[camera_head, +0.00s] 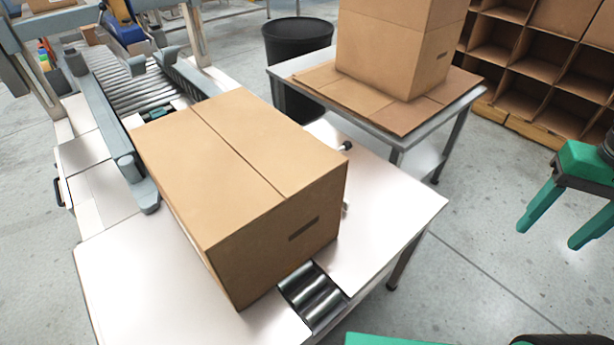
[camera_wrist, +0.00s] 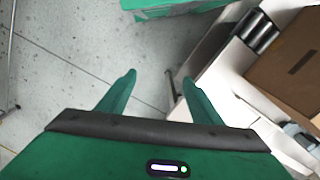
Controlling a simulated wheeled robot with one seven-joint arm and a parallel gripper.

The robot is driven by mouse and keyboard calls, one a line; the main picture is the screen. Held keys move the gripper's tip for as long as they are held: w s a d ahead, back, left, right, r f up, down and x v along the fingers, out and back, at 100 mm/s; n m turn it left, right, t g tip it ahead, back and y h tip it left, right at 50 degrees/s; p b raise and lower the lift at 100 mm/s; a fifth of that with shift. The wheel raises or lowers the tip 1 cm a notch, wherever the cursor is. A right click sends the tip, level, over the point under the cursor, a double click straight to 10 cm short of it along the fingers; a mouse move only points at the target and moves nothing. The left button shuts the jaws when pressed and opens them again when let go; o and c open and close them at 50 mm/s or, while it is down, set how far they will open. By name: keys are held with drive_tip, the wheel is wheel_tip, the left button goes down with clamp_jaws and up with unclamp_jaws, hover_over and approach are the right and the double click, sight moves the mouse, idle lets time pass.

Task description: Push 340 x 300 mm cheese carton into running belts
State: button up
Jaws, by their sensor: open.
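The brown cheese carton (camera_head: 235,175) sits closed on the metal infeed table (camera_head: 130,290), its far end by the mouth of the side belts. The near end of the left side belt (camera_head: 115,135) lies beside the carton's left side. The right side belt (camera_head: 192,78) is beyond the carton, partly hidden by it. My gripper (camera_head: 549,236) is open and empty, well to the right of the carton and apart from it. In the wrist view, my gripper (camera_wrist: 158,80) points at the floor, with the carton (camera_wrist: 290,65) at the right edge.
Short rollers (camera_head: 313,294) show in the table in front of the carton. A second table (camera_head: 300,72) behind bears flat cardboard and a stacked carton (camera_head: 400,40). A black bin (camera_head: 297,42) and wooden shelves (camera_head: 545,60) stand behind. The floor (camera_head: 480,250) at right is clear.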

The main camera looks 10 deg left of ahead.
drive_tip(key=w+a+r+n, duration=0.1)
drive_tip(key=w+a+n, duration=0.25)
drive_tip(key=a, duration=0.65)
drive_tip(key=w+a+r+n, duration=0.2)
drive_tip(key=w+a+n, duration=0.15)
drive_tip(key=a, duration=0.55)
drive_tip(key=s+a+n, duration=0.3)
drive_tip(key=a, duration=0.8)
drive_tip(key=s+a+n, duration=0.3)
drive_tip(key=s+a, duration=0.1)
drive_tip(key=a, duration=0.8)
drive_tip(key=shift+r, duration=0.4)
drive_tip(key=shift+s+f, duration=0.1)
